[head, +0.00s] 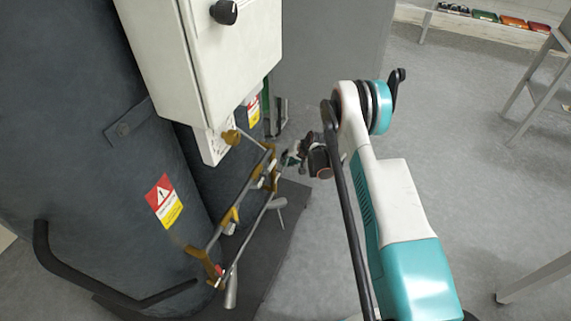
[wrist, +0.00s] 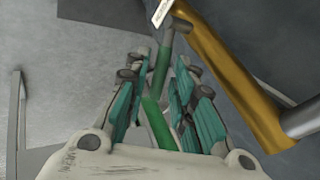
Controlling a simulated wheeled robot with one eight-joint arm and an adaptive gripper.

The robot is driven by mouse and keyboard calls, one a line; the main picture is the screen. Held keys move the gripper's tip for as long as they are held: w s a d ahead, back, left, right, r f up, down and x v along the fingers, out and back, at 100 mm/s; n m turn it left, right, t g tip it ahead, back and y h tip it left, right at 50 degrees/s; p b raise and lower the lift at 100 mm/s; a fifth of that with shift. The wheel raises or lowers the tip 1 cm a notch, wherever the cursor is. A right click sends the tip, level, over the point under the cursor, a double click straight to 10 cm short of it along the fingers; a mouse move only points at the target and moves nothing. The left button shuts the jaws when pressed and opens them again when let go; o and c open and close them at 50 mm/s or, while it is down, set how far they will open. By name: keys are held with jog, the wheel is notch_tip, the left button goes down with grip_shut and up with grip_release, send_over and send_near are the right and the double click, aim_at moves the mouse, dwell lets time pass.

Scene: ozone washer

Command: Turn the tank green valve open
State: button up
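The green valve handle (wrist: 157,125) shows in the wrist view as a bent green bar lying between the two fingers of my gripper (wrist: 160,95). The teal-padded fingers are spread on either side of the handle, with a visible gap on the left and a narrower one on the right; contact is not clear. In the head view my gripper (head: 292,156) is small, at the pipework beside the dark tank (head: 85,120). The green handle is too small or hidden to make out there.
A yellow-brown pipe fitting (wrist: 235,75) runs close to the right finger. In the head view, metal pipes (head: 250,205) stand in front of the tank, below a white control box (head: 205,60). A black bent pipe (head: 95,285) is at lower left.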

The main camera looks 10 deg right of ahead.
jog(key=shift+b+x, duration=0.3)
jog(key=shift+x, duration=1.05)
jog(key=shift+c, duration=0.3)
grip_shut()
